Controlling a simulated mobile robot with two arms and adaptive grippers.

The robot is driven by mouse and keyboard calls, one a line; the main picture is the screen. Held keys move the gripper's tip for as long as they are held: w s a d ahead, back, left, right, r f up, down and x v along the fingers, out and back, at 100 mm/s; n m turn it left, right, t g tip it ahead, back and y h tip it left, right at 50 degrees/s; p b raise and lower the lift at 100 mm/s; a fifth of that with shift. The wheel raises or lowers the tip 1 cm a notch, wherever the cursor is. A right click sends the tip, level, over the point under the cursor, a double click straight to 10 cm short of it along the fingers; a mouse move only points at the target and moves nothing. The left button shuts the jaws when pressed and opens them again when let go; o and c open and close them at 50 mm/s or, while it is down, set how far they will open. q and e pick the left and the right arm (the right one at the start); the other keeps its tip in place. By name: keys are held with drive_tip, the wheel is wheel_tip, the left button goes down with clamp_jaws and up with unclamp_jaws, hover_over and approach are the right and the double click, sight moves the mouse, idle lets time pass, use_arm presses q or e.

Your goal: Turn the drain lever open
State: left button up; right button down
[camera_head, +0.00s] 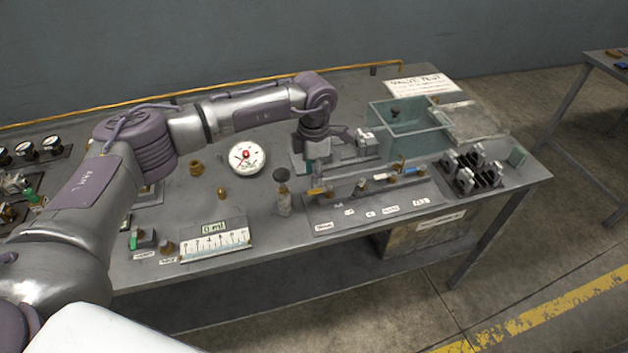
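A grey valve panel (375,209) lies near the front edge of the table, with a row of small valves and paper labels too small to read. An orange lever (318,191) is at its left end. I cannot tell which one is the drain lever. My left gripper (318,178) points down right above the left orange lever. Its fingers are small and overlap the valve parts, so contact and opening are unclear. My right gripper is not in view.
A bin (412,238) is under the table.

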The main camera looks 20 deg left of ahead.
sight(314, 191)
use_arm(q)
drive_tip(key=shift+f+p, duration=0.4)
drive_tip(key=shift+f, duration=1.9)
clamp_jaws()
